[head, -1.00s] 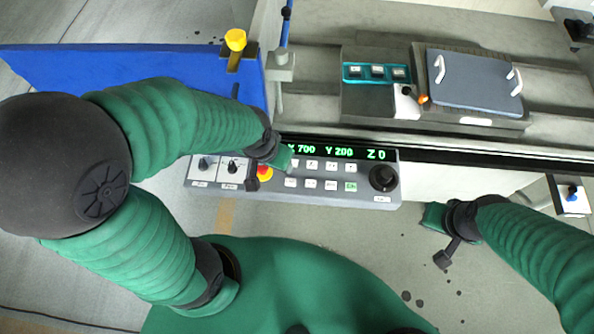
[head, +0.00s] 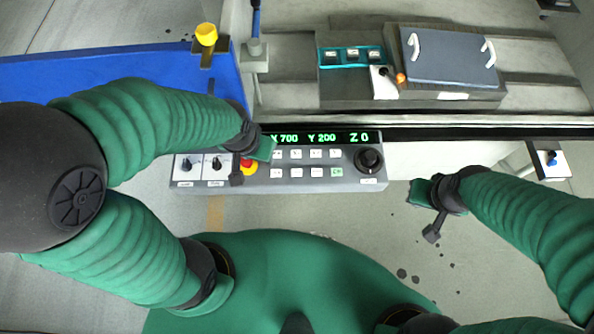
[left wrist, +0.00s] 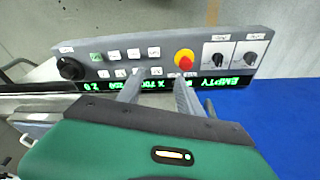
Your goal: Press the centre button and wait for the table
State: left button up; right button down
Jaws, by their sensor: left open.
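The grey control panel (head: 300,186) has two rows of pale buttons (head: 295,154), one green button (head: 337,172), a red-and-yellow stop button (head: 248,167) and a black knob (head: 369,160). The button lettering is too small to read, so I cannot tell which is the centre button. The display (head: 320,137) reads X 700 Y 200 Z 0. My left gripper (left wrist: 157,88) is open and empty, its fingers over the panel's display edge near the buttons; contact is not clear. My right gripper (head: 422,212) hangs right of the panel, its jaws unclear.
A blue panel (head: 110,72) stands at the left. A white box with a blue knob (head: 550,160) is at the right.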

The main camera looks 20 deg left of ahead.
pick_arm(q)
grip_shut()
dwell(1.4)
